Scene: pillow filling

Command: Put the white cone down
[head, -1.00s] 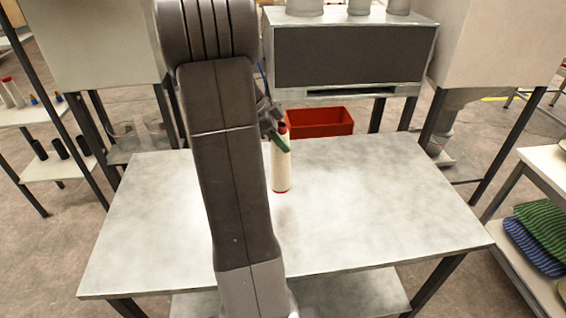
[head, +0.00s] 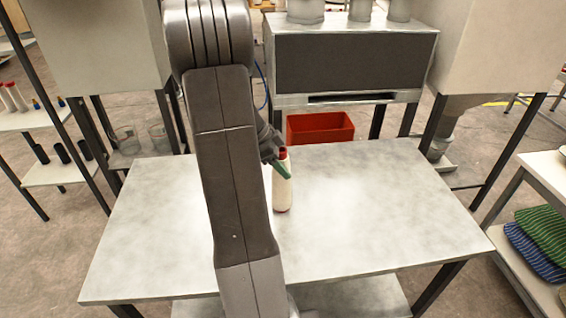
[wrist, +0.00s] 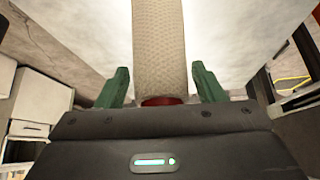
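The white cone (head: 283,194), a tall cream tube with a red top, stands about upright on the grey table (head: 380,210). Its lower end appears to meet the tabletop. My gripper (head: 281,169) has green fingers and is at the cone's upper part. In the wrist view, the cone (wrist: 160,45) runs between the two fingers of my gripper (wrist: 162,84), with a narrow gap on each side, so it looks open around the cone. The cone's red end shows close to the gripper body. My arm hides part of the table's left half.
A red bin (head: 320,127) is behind the table, below a dark-fronted machine (head: 355,58). A shelf with striped green and blue pillows (head: 540,235) stands at the right. A side table (head: 60,170) with more cones is at the left. The tabletop's right half is clear.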

